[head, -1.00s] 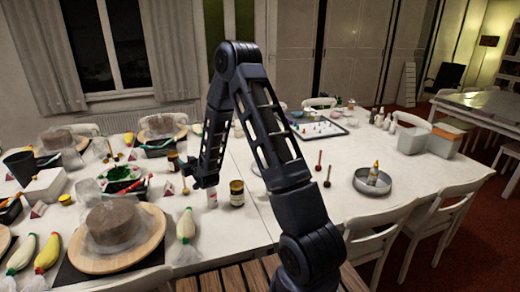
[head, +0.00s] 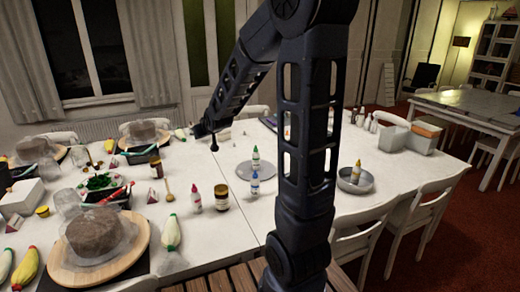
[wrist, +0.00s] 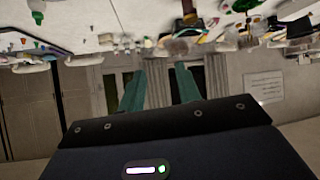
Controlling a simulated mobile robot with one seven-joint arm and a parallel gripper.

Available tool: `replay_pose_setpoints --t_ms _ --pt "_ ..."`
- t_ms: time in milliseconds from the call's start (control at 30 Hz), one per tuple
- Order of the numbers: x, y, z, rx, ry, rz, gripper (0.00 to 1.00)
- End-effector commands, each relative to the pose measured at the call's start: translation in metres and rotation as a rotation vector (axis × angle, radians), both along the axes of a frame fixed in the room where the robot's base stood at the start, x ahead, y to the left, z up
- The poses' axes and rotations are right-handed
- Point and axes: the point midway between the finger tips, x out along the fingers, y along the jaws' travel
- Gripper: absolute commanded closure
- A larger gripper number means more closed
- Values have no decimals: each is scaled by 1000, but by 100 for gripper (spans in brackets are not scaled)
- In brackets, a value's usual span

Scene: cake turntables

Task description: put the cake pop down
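A small tan-topped stick (head: 168,190), which looks like a cake pop, stands on the white table left of the jar. My gripper (head: 207,135) is raised over the far part of the table, beyond the jar. A small dark shape shows just below it; I cannot tell whether it is a fingertip or a cake pop. In the wrist view the two teal fingers (wrist: 159,82) stand apart, with no object visible between them. My arm hides part of the table's middle, where dark cake pops showed earlier.
A red-capped bottle (head: 194,200) and a brown jar (head: 221,194) stand near the table's middle. A grey turntable (head: 243,169) has a green bottle (head: 255,160) nearby. A metal pan (head: 345,183) holds a yellow bottle. Cakes and clutter fill the left; bare table lies around the jar.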

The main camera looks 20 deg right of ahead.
Motion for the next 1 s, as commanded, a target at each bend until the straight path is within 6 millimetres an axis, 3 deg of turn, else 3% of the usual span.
replay_pose_setpoints --t_ms 100,433,800,1000 --pt "-32 -20 19 -12 59 -34 66" --pt "-134 -67 50 -30 244 -124 66" --pt "-262 -104 64 -20 454 -217 66" --pt "-311 -112 64 -9 534 -247 66"
